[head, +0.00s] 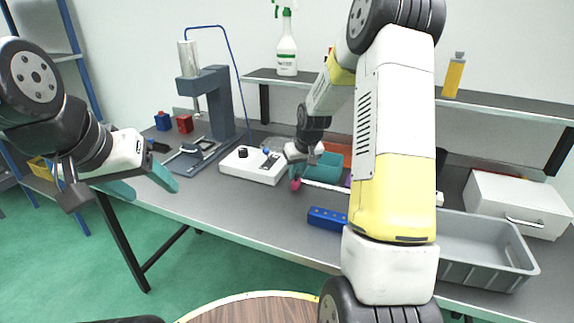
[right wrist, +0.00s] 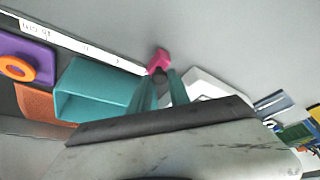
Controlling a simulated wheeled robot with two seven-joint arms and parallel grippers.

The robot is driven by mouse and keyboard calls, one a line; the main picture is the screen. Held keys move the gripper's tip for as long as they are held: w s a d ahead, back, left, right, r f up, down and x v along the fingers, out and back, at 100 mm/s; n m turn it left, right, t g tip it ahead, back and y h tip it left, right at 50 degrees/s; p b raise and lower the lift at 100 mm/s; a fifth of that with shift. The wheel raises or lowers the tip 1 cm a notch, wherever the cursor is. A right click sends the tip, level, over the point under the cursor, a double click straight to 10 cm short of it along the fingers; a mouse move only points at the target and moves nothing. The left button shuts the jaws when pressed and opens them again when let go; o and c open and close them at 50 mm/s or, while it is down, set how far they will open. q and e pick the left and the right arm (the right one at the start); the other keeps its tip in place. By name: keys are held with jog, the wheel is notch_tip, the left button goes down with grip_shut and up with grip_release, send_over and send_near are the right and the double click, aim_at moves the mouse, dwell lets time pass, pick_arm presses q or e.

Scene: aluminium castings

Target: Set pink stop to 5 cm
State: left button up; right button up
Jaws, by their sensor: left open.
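The pink stop (head: 295,184) is at the left end of a white scale rail (head: 325,187) on the bench. In the right wrist view the pink stop (right wrist: 158,60) is at my fingertips, at the end of the white scale (right wrist: 85,47). My right gripper (right wrist: 163,77) has its teal fingers on both sides of a dark knob at the stop and looks shut on it. The scale reading is too small to make out. My left gripper (head: 155,190) is open and empty, by the bench's left front edge.
A teal bin (head: 330,166) stands just behind the rail. A white box with knobs (head: 253,165) and a press (head: 208,100) are to the left. A blue block (head: 327,217) lies in front. A grey crate (head: 480,245) and a white drawer box (head: 515,205) are on the right.

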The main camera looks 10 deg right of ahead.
grip_shut()
dwell(1.1)
jog(key=s+d, duration=0.2)
jog(key=d, duration=0.2)
jog(key=shift+s+d, duration=0.1)
jog(key=shift+s, duration=0.3)
jog(key=o, duration=0.8)
grip_release()
jog(key=shift+c, duration=0.2)
